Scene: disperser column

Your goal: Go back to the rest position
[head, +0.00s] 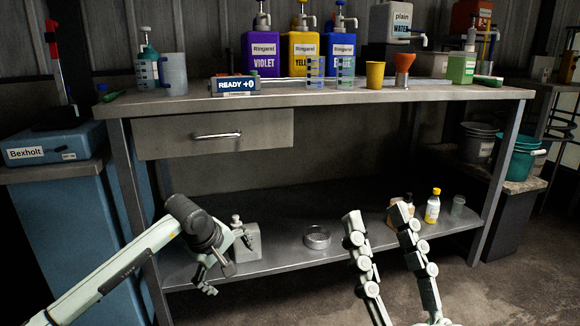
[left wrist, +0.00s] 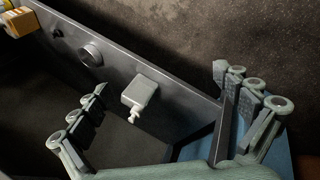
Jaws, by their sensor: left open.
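My right gripper (head: 377,214) stands at the lower middle right of the head view, in front of the bench's lower shelf. Its two fingers point up and are apart, with nothing seen between them. My left gripper (head: 228,272) is at the lower left, its arm coming in from the left edge. It is in front of the lower shelf, near a grey dispenser bottle (head: 246,241). In the left wrist view, the left gripper (left wrist: 160,78) has its fingers wide apart and empty. The dispenser bottle (left wrist: 139,95) shows between and beyond them.
The workbench (head: 345,97) holds violet, yellow and blue canisters and several cups. Its lower shelf (head: 285,261) carries a round metal dish (head: 317,236) and small bottles. A drawer (head: 214,134) is shut. A blue cabinet (head: 75,225) stands left; buckets stand right.

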